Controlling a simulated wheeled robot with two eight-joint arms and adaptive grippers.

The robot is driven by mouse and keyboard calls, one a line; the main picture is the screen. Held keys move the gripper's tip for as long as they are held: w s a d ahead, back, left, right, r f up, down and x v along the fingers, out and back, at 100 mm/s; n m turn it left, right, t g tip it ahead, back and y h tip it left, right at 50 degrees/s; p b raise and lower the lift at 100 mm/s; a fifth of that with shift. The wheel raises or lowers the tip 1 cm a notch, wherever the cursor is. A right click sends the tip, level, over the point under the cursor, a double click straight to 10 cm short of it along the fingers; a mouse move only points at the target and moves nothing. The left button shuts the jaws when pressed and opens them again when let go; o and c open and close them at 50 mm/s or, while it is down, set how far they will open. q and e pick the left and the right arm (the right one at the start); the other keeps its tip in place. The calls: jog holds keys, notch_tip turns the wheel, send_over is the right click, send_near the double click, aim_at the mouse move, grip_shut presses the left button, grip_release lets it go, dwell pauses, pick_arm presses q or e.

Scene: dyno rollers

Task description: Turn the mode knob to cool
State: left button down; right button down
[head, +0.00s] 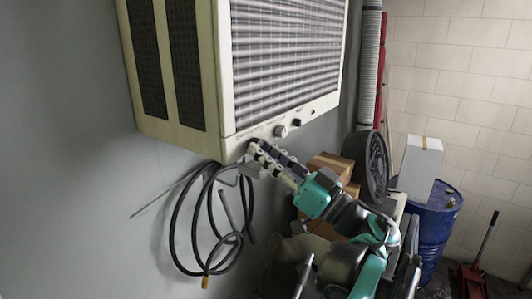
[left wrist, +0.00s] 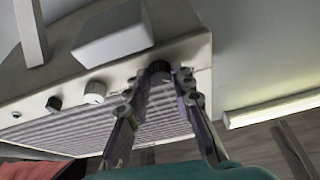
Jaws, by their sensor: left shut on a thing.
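The cream air-conditioner unit (head: 181,140) hangs on the grey wall, with a row of knobs along its lower front edge. My left gripper (head: 254,155) reaches up to the near end of that row and hides the knob there in the head view. In the left wrist view my left gripper (left wrist: 160,84) has its two fingers on either side of a dark knob (left wrist: 159,67) and is shut on it. A white knob (left wrist: 95,91) and a black knob (left wrist: 53,104) sit farther along the panel. I cannot read any label or the knob's setting. My right gripper is not in view.
A looped dark cable (head: 207,235) hangs on the wall below the unit. Cardboard boxes (head: 332,165), a round black fan-like thing (head: 374,168), a blue drum (head: 432,225) and a red jack (head: 470,280) stand behind my arm at the right.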

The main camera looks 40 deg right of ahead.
pick_arm(q)
jog(key=shift+m, duration=0.6)
jog(key=m+g+h+p, duration=0.1)
jog(key=m+h, duration=0.1)
jog(key=m, duration=0.5)
jog(key=r+m+g+h+p, duration=0.1)
jog(key=m+g+h, duration=0.1)
jog(key=m, duration=0.6)
jog(key=a+m+g+h+p, duration=0.1)
jog(key=m+h+p, duration=0.1)
jog(key=m, duration=0.5)
jog(key=shift+r+m+h, duration=0.2)
jog(key=shift+m+h, duration=0.2)
jog(key=shift+h, duration=0.4)
jog(key=shift+g, duration=0.3)
jog(key=c, duration=1.3)
grip_release()
jog(key=s, duration=0.7)
jog(key=shift+a+r, duration=0.2)
jog(key=shift+a, duration=0.25)
